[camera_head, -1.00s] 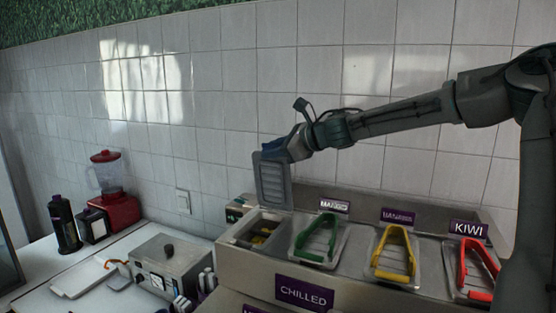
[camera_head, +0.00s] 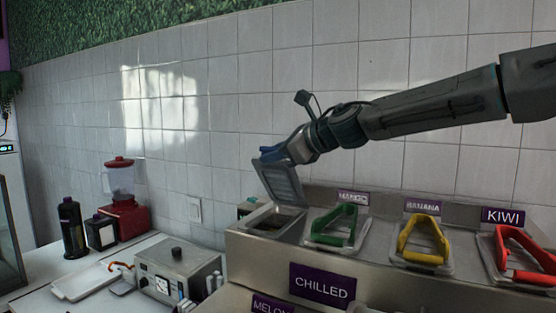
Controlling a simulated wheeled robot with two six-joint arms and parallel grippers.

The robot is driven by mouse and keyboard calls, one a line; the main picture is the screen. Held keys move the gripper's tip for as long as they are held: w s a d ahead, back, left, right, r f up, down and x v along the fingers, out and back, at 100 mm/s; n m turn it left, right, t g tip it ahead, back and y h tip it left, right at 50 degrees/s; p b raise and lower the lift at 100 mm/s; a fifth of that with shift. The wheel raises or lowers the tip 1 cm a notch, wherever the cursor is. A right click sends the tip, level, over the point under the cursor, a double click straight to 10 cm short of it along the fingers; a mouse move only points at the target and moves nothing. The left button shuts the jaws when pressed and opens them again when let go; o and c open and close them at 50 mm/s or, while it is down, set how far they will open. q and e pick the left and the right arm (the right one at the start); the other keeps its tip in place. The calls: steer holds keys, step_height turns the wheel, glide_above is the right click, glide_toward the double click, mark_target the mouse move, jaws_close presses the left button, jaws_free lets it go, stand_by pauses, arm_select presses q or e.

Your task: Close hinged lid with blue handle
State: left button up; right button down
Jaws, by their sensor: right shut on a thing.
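The hinged lid (camera_head: 281,186) is a grey ribbed panel at the leftmost compartment of the chilled counter. It stands tilted, partly open, over the compartment (camera_head: 268,222), whose inside shows dark below it. Its blue handle (camera_head: 270,154) is at the top edge. My right gripper (camera_head: 285,152) is shut on the blue handle, and my right arm reaches in from the right above the counter. The fingertips are partly hidden by the handle and lid. My left gripper is not in view.
Lids with a green handle (camera_head: 334,226), a yellow handle (camera_head: 422,238) and a red handle (camera_head: 520,252) lie shut to the right. A grey machine (camera_head: 178,270) and a red blender (camera_head: 121,195) stand on the left worktop. A tiled wall (camera_head: 240,110) rises behind.

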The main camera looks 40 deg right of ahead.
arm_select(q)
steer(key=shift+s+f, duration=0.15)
arm_select(e)
steer(key=c, duration=1.1)
jaws_free()
steer(key=shift+w+a, duration=0.1)
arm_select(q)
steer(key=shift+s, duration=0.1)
arm_select(e)
steer(key=shift+p+v, duration=0.4)
steer(key=shift+v, duration=0.95)
arm_select(q)
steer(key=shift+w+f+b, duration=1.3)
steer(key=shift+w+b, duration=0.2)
steer(key=shift+b, duration=1)
arm_select(e)
steer(key=shift+v, duration=4.05)
steer(key=shift+f, duration=0.1)
